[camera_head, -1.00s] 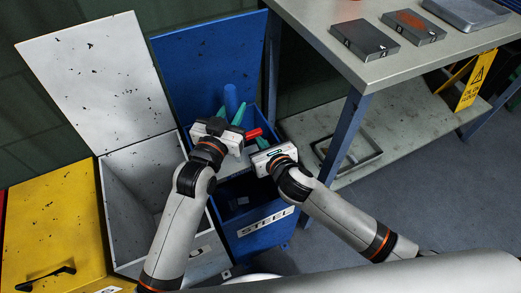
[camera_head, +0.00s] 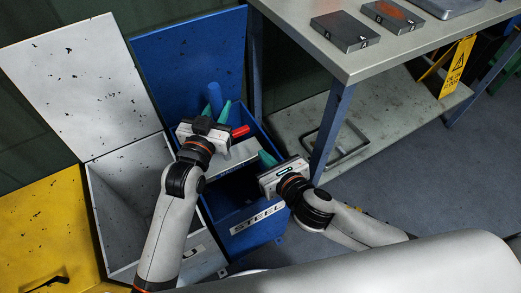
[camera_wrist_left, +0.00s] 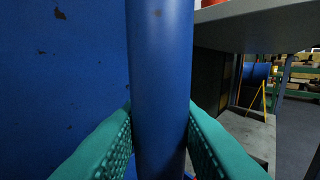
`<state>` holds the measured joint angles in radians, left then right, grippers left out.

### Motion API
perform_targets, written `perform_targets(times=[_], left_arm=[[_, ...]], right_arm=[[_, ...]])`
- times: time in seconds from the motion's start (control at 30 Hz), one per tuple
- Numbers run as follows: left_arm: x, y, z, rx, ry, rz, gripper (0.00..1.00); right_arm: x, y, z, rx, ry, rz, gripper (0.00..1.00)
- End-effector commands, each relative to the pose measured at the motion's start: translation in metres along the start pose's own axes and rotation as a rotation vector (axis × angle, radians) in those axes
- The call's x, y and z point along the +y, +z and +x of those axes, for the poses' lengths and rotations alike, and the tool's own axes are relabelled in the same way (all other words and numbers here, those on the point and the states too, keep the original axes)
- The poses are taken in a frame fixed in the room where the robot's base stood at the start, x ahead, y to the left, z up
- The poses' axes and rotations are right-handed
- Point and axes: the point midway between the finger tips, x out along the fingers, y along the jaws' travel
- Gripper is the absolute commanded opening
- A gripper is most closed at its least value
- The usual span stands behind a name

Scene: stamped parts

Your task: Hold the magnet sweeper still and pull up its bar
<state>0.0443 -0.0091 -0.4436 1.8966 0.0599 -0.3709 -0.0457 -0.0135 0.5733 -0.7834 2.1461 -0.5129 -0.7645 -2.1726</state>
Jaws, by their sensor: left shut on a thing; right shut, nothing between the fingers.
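The magnet sweeper stands in the blue STEEL bin (camera_head: 281,226). Its blue upright handle (camera_head: 214,96) rises in front of the bin's open lid, a grey body (camera_head: 238,155) shows below, and a red bar end (camera_head: 241,130) sticks out to the right. My left gripper (camera_head: 220,112) is shut on the blue handle; in the left wrist view its green fingers press both sides of the handle (camera_wrist_left: 161,70). My right gripper (camera_head: 267,158) is shut and empty at the bin's right rim, below and right of the red end. My left wrist hides part of the sweeper.
A white bin (camera_head: 105,190) with its lid raised stands left of the blue bin, and a yellow bin (camera_head: 45,235) beyond it. A grey workbench (camera_head: 385,62) with metal blocks stands at the right. Its blue leg (camera_head: 333,133) is close to my right gripper.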

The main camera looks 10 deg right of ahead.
Motion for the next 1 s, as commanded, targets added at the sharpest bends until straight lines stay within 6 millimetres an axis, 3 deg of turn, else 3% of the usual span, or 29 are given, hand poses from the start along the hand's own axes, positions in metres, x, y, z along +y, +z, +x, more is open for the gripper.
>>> perform_targets(times=[0.33, 0.37, 0.5, 0.83, 1.0], left_arm=[[0.001, -0.002, 0.0, 0.004, 0.002, -0.001, 0.0], [0.001, -0.002, 0.0, 0.004, 0.002, -0.001, 0.28], [0.001, -0.001, 0.0, 0.003, 0.001, -0.001, 0.51], [0.0, 0.0, -0.003, 0.0, 0.001, -0.001, 0.52], [0.0, -0.002, -0.024, 0.003, 0.0, -0.001, 0.52]], right_arm=[[0.0, 0.0, -0.001, 0.0, 0.0, 0.0, 0.0], [0.0, 0.0, -0.001, 0.0, 0.0, 0.0, 0.0], [0.0, 0.0, 0.0, -0.001, 0.0, 0.0, 0.0], [0.0, 0.0, 0.0, -0.001, 0.0, 0.0, 0.0], [0.0, 0.0, 0.0, -0.001, 0.0, 0.0, 0.0]])
